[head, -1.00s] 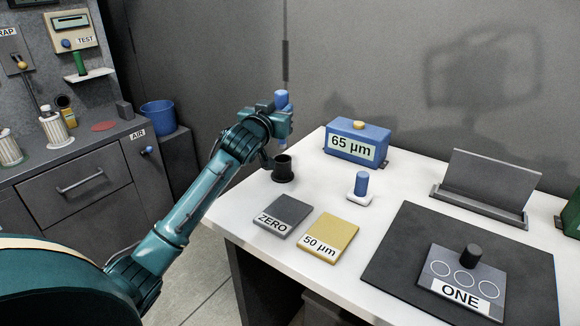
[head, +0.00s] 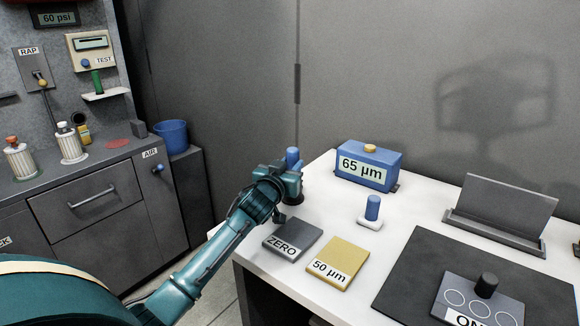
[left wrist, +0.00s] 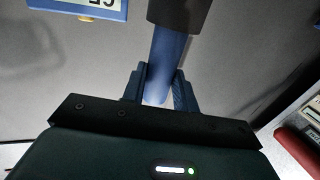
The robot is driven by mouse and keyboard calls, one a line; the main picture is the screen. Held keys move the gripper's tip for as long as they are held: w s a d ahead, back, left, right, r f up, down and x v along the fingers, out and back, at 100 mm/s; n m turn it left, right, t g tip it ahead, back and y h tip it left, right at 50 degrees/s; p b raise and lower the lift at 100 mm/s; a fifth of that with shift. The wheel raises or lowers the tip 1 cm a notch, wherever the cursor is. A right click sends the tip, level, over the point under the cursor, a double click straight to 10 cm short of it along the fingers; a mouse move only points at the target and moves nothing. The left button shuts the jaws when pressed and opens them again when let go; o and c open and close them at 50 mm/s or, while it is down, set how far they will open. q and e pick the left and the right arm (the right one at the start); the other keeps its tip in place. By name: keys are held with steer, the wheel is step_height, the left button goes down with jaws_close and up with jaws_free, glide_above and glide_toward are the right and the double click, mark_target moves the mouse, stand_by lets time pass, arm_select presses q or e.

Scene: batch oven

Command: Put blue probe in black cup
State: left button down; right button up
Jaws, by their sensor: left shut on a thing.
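My left gripper (head: 283,182) is shut on the blue probe (head: 292,157), whose top stands above the jaws in the head view. The black cup (head: 297,198) is right under the gripper at the table's far left edge, mostly hidden behind the jaws. In the left wrist view the blue probe (left wrist: 168,50) sits between the fingers (left wrist: 160,90) and its far end disappears at the dark cup (left wrist: 180,12). The probe looks lined up with the cup and at least partly in its mouth; how deep I cannot tell. My right gripper is not in view.
A blue box marked 65 µm (head: 368,166) and a blue cylinder on a white base (head: 372,208) stand right of the cup. Grey ZERO (head: 292,240) and yellow 50 µm (head: 338,262) plates lie nearer. A dark mat (head: 420,270) lies at right.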

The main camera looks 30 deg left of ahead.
arm_select(q)
steer(key=shift+f, duration=0.15)
steer(key=c, duration=1.1)
jaws_free()
steer(key=shift+r, duration=0.2)
steer(key=s, duration=0.4)
steer(key=s+d, duration=0.1)
steer(key=s, duration=0.3)
steer(key=s+d, duration=0.1)
steer(key=s, duration=0.2)
steer(key=shift+s+d+b, duration=0.2)
steer(key=shift+s+b, duration=0.1)
steer(key=shift+s, duration=0.1)
